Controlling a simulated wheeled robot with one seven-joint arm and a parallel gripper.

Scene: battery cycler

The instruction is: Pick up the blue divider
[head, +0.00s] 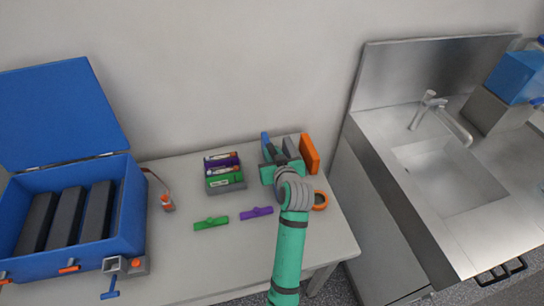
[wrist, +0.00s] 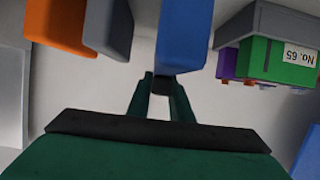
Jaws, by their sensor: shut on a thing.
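The blue divider (head: 265,142) stands upright at the left end of a row of dividers near the back of the table. In the wrist view the blue divider (wrist: 184,34) rises at my fingertips. My gripper (wrist: 162,84) is shut on the near edge of it, with a dark spot between the fingertips. In the head view my gripper (head: 274,160) reaches into the row from the front, and my arm hides part of the dividers.
A rack of batteries (head: 224,172) is to the left. A blue case (head: 125,225) stands at far left.

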